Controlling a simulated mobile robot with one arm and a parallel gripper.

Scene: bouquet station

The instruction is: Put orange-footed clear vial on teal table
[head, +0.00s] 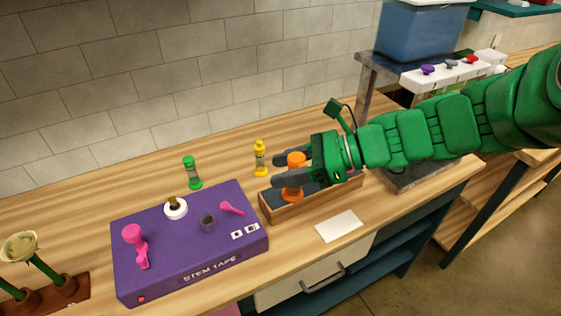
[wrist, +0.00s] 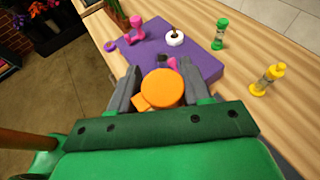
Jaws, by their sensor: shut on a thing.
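The orange-footed clear vial has an orange cap (head: 296,159) and an orange foot (head: 292,194); its clear middle is mostly hidden by a finger. My gripper (head: 282,170) is shut on it, one finger on each side, at the left end of a wooden tray (head: 320,205). The vial is upright; I cannot tell if its foot touches the tray. In the wrist view the orange cap (wrist: 161,87) sits between my two fingers (wrist: 155,90). A teal surface (head: 520,8), perhaps the teal table, shows partly at the far top right.
A purple stem tape box (head: 190,265) stands left of the tray. A green-capped vial (head: 192,173) and a yellow-capped vial (head: 260,158) stand behind. A white card (head: 339,226) lies in front. A blue bin (head: 420,32) stands at the back right.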

